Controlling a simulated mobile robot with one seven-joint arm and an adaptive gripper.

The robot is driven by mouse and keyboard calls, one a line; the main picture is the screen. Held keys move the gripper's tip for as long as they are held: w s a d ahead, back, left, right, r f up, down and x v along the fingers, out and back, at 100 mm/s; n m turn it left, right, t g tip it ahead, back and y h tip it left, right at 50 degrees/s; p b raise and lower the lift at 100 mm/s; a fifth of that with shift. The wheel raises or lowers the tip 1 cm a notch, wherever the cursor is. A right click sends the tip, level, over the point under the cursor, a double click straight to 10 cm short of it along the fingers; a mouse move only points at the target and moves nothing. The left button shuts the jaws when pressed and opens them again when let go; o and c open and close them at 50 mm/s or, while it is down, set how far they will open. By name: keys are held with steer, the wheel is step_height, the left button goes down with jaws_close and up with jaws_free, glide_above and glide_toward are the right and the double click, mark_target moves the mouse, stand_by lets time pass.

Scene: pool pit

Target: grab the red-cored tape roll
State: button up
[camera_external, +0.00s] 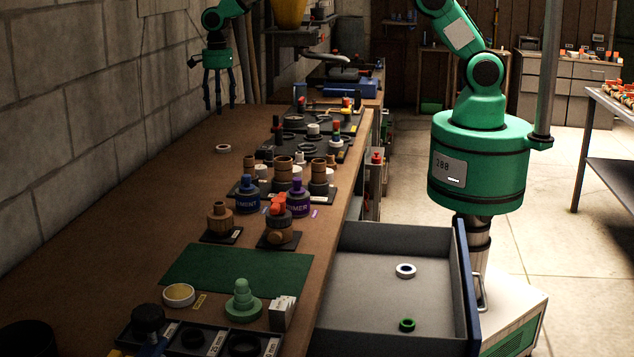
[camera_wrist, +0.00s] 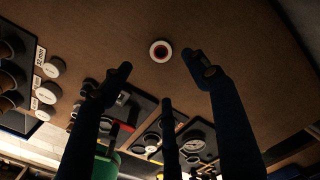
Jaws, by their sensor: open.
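The red-cored tape roll (camera_wrist: 160,50) shows in the wrist view as a small white ring with a red inner ring, lying flat on the brown bench top. In the external view a small white ring (camera_external: 223,148) on the bare bench near the wall appears to be this roll; its core colour is too small to tell there. My gripper (camera_external: 219,108) hangs above the far left part of the bench, fingers pointing down, beyond the roll. In the wrist view my gripper (camera_wrist: 158,75) has its dark fingers spread, with nothing between them. The fingers are apart from the roll.
A stone wall (camera_external: 90,90) runs along the bench's left side. Black trays (camera_external: 315,135) with fittings and rings stand to the right of the roll. An open drawer (camera_external: 380,270) holds a blue-cored white roll (camera_external: 405,270) and a green ring (camera_external: 407,324). Bench around the roll is clear.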

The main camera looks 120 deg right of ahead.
stand_by(0.3)
steer(key=b, duration=0.1)
glide_above(223, 149)
steer(key=d, duration=0.2)
steer(key=shift+s+f, duration=0.15)
steer(key=shift+f, duration=2)
steer(key=shift+s+f, duration=0.15)
steer(key=shift+f, duration=2)
steer(key=shift+s+f+b, duration=0.1)
steer(key=shift+f+b, duration=0.5)
steer(key=shift+f, duration=1.95)
steer(key=c, duration=0.8)
